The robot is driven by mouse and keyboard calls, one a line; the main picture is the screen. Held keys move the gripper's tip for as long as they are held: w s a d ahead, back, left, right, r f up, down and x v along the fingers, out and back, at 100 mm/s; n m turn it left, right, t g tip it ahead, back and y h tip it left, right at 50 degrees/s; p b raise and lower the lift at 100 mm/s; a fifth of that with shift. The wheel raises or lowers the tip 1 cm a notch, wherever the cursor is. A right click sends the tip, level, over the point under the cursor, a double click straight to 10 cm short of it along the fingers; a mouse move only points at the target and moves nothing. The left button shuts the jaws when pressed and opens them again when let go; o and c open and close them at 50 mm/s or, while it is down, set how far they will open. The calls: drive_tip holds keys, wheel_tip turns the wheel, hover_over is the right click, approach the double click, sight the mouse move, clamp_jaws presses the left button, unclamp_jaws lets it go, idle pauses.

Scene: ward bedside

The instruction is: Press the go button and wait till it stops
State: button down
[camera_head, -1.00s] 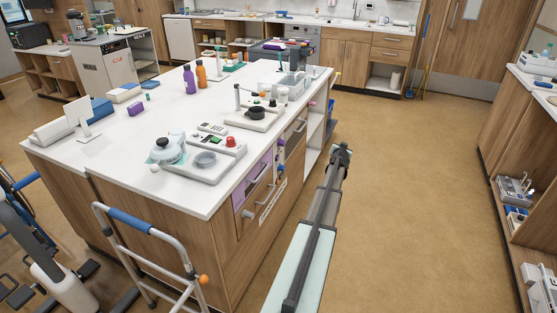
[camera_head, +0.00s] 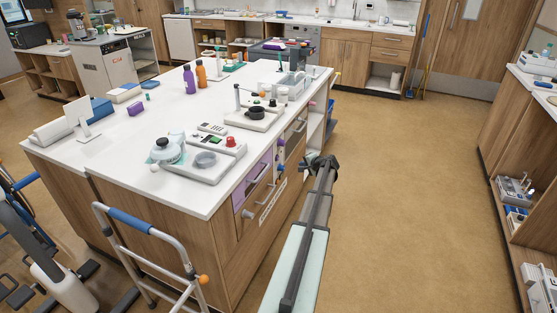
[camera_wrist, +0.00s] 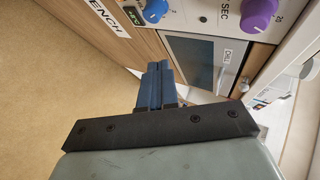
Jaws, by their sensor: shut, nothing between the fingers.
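My gripper (camera_wrist: 158,82) is shut and empty, its blue fingers together in front of the panel on the island's side. In the head view my gripper (camera_head: 308,158) is beside that side of the island. In the wrist view the panel holds a purple knob (camera_wrist: 258,12) marked SEC, a blue knob (camera_wrist: 153,10), and a small green piece with marks (camera_wrist: 116,20) at the top left. I cannot tell if that green piece is the go button. The fingers appear apart from these controls. A dark window (camera_wrist: 195,55) lies behind the fingertips.
The island counter (camera_head: 150,112) carries a device with a red knob (camera_head: 231,142) and a device with a black dial (camera_head: 256,112). Drawer handles (camera_head: 264,168) stick out from its side. A walker (camera_head: 150,230) stands at the near end. The floor (camera_head: 410,200) to the right is open.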

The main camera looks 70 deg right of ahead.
idle(0.3)
drive_tip(key=w, duration=0.8)
drive_tip(key=shift+w, duration=0.4)
drive_tip(key=shift+w, duration=0.9)
idle(2.9)
drive_tip(key=shift+s, duration=0.9)
drive_tip(key=shift+s, duration=0.1)
drive_tip(key=shift+s, duration=2.4)
